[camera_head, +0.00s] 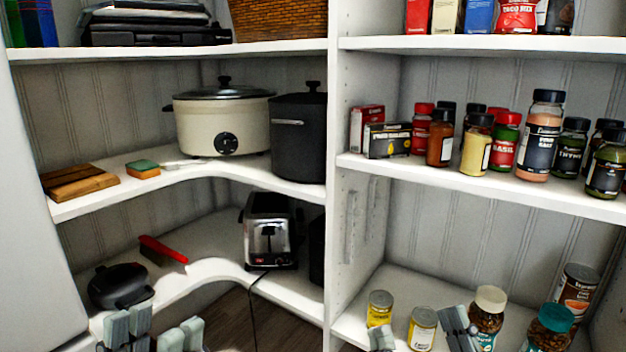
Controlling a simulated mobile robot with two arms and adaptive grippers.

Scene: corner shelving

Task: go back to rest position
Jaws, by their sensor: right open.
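My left gripper (155,333) shows at the bottom left edge, with its pale finger pads apart and nothing seen between them. It is in front of the lower corner shelf, just below the black pan (120,287) in the picture. My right gripper (421,334) shows at the bottom, right of centre, with its fingers spread. A small yellow-labelled jar (423,322) shows between these fingers, and I see no grip on it. Most of both grippers and both arms is cut off by the bottom edge.
White corner shelves hold a slow cooker (222,122), a black pot (299,135), a toaster (269,231) and a red-handled brush (162,250). A yellow can (380,307), a brown-filled jar (487,312) and a teal-lidded jar (550,330) stand near my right gripper. A white divider (345,240) separates the sections.

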